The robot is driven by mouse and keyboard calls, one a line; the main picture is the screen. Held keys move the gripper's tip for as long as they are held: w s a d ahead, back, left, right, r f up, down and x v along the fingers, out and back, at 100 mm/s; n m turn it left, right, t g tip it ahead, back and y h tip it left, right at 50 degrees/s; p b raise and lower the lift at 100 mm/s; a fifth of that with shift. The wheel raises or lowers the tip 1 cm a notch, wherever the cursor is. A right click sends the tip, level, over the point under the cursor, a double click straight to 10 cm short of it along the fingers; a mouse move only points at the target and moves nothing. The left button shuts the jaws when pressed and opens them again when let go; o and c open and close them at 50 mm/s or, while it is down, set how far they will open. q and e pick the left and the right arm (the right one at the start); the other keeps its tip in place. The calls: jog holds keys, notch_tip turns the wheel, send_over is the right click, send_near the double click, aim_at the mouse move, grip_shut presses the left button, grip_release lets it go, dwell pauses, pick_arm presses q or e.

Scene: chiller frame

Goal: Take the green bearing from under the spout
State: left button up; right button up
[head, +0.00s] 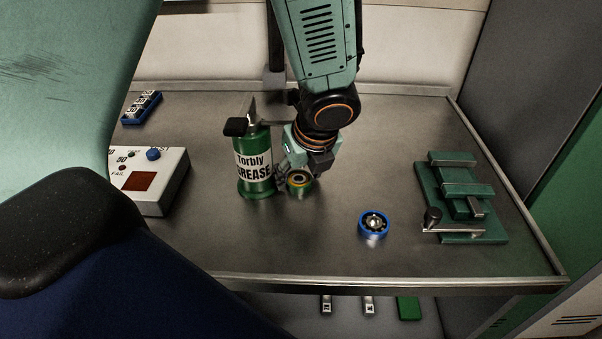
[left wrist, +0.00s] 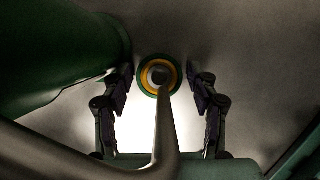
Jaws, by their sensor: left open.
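The green bearing (head: 299,182) stands on the metal bench just right of the green grease can (head: 256,172). In the left wrist view the bearing (left wrist: 158,76) shows a green rim, a yellow ring and a dark centre. My left gripper (head: 300,170) is open at the bearing, with one finger on each side and gaps between in the left wrist view (left wrist: 162,95). The can's spout (left wrist: 165,130) crosses in front of the bearing's lower edge there. In the head view my gripper hides most of the spout. My right gripper is not in view.
A blue bearing (head: 374,224) lies to the right, near a green vise-like fixture (head: 460,190). A white tester box (head: 160,182) and a blue tray (head: 143,107) are at left. The bench front between is clear.

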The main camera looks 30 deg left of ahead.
pick_arm(q)
jog(key=shift+s+d+r, duration=0.1)
jog(key=shift+s, duration=0.05)
jog(key=shift+c, duration=0.4)
jog(key=c, duration=0.9)
